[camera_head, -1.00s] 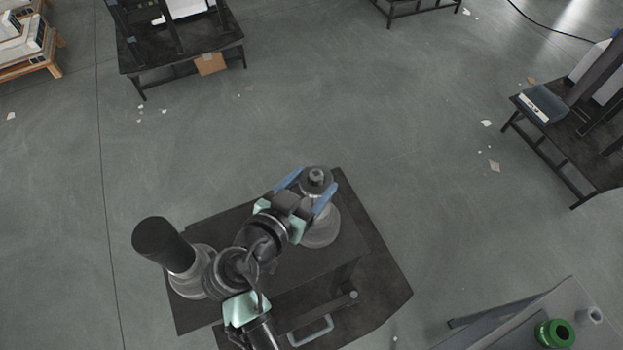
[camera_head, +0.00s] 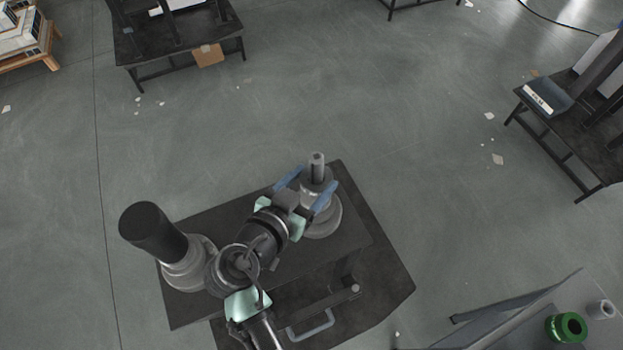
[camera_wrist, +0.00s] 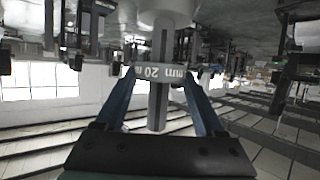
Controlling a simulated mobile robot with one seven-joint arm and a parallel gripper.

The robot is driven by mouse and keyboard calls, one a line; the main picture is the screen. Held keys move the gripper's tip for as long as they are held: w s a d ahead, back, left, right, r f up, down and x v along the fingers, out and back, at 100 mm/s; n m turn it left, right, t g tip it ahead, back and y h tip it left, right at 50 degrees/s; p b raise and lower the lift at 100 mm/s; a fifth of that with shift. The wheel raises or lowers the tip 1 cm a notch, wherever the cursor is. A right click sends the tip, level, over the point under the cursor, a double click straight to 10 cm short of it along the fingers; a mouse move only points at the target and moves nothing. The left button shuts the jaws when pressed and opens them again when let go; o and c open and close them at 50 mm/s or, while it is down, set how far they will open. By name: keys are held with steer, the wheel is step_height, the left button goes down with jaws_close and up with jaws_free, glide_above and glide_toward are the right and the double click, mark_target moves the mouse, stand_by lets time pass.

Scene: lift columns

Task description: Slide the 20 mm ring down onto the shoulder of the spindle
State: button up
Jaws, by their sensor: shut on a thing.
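The spindle (camera_head: 317,162) stands upright on the dark cart, its narrow shaft above a wider grey base. The grey 20 mm ring (camera_head: 316,186) is around the shaft, with the shaft's end sticking out above it. My gripper (camera_head: 309,188) is shut on the ring with blue fingers on either side. In the wrist view, which looks upside down, the ring (camera_wrist: 150,73) shows "20 mm" lettering between the fingers. The spindle shaft (camera_wrist: 157,105) passes through it. Bare shaft shows between the ring and the spindle's wider shoulder (camera_wrist: 166,14), so they are apart.
The dark cart top (camera_head: 215,290) carries the spindle. A dark cylinder (camera_head: 155,232) stands at the left. A grey bench (camera_head: 520,330) with a green ring (camera_head: 566,327) is at lower right. Dark tables (camera_head: 180,45) stand farther off, with open floor between.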

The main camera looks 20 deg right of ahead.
mark_target(311, 201)
steer(key=shift+f+b, duration=2.2)
steer(key=shift+b, duration=0.1)
steer(key=o, duration=1.4)
steer(key=shift+o, duration=0.2)
steer(key=b+v, duration=0.2)
steer(key=v, duration=1.1)
